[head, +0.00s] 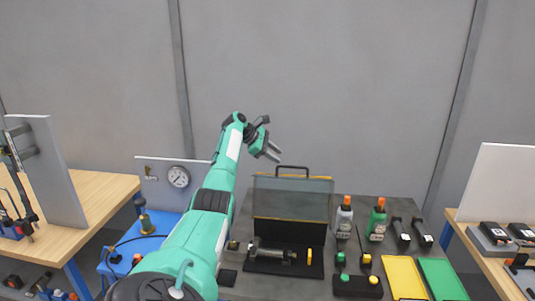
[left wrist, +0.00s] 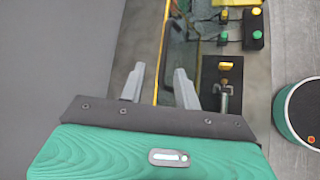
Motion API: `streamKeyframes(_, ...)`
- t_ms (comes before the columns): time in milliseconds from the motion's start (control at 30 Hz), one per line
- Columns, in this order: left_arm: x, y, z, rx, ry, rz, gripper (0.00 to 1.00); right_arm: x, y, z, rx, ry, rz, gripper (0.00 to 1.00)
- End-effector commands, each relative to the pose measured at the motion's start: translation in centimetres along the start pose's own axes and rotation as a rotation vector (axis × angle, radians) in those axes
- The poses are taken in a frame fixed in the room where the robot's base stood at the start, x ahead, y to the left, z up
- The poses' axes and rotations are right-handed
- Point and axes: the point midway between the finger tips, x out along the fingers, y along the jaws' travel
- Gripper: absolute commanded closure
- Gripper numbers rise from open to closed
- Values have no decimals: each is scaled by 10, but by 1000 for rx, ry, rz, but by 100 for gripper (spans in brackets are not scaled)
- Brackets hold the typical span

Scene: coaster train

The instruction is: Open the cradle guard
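The cradle guard (head: 292,205) is a see-through panel with yellow edges and a black handle (head: 292,169) on top. It stands upright at the back of a black cradle base (head: 285,268). A dark metal cylindrical part (head: 271,252) lies in the cradle, beside a yellow piece (head: 309,256). My left gripper (head: 273,152) is above and left of the handle, apart from it. In the left wrist view my left gripper (left wrist: 159,82) has its fingers spread with nothing held; the panel (left wrist: 180,55) shows beyond them. My right gripper is not in view.
Two bottles (head: 344,217) (head: 378,219), two black tools (head: 411,232), a button box (head: 357,284) and yellow (head: 403,277) and green trays (head: 442,279) occupy the grey table's right. A gauge panel (head: 178,177) stands left. Wooden benches (head: 100,200) flank both sides.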

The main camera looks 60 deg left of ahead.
Motion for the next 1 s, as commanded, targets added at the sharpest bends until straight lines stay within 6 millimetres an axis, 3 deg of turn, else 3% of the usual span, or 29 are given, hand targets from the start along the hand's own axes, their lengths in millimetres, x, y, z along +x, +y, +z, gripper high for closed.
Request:
streamKeyframes(100, -19, -1, -2, 1, 0, 3, 67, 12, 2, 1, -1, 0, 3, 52)
streamKeyframes(300, -35, 0, 0, 1, 0, 2, 67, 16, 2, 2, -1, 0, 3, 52)
streamKeyframes(1000, -37, 0, 0, 1, 0, 1, 67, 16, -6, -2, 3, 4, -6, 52)
